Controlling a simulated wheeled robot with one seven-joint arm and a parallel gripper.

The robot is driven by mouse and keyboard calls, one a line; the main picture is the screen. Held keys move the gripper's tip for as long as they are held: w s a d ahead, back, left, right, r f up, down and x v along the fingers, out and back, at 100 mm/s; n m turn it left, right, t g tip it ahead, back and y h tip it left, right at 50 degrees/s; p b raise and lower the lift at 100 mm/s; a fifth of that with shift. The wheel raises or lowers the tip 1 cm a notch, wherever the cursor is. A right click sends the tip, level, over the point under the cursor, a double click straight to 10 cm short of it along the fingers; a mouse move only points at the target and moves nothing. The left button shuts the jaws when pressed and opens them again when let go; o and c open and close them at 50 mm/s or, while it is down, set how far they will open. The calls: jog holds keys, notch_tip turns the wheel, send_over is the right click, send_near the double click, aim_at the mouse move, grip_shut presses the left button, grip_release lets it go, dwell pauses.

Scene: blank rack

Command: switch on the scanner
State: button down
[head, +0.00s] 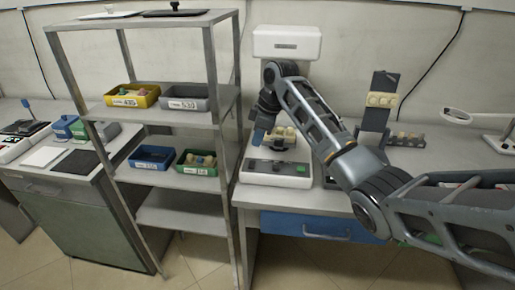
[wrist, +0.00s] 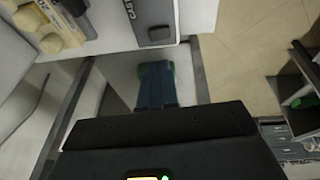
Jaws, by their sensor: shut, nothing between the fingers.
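The scanner, as far as I can tell, is the white machine with a pale base (head: 262,179) on the bench and a box-shaped white head (head: 287,42) above. A green button (head: 302,169) is at the right of its base front. Yellowish blanks (head: 282,133) sit on the machine and also show in the wrist view (wrist: 48,42). My gripper (head: 258,138) is shut and empty, with blue fingers pointing down above the left of the base. In the wrist view, a green patch shows at the fingertips (wrist: 156,72); I cannot tell whether it is the button.
A metal rack (head: 208,75) with a yellow bin (head: 131,96), a grey bin (head: 181,98), a blue bin (head: 152,158) and a green bin (head: 197,163) stands left. An upright dark holder with blanks (head: 377,112) and a magnifier lamp (head: 476,117) are right.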

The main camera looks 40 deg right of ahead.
jog(key=v, duration=0.5)
jog(key=shift+s+r, duration=0.25)
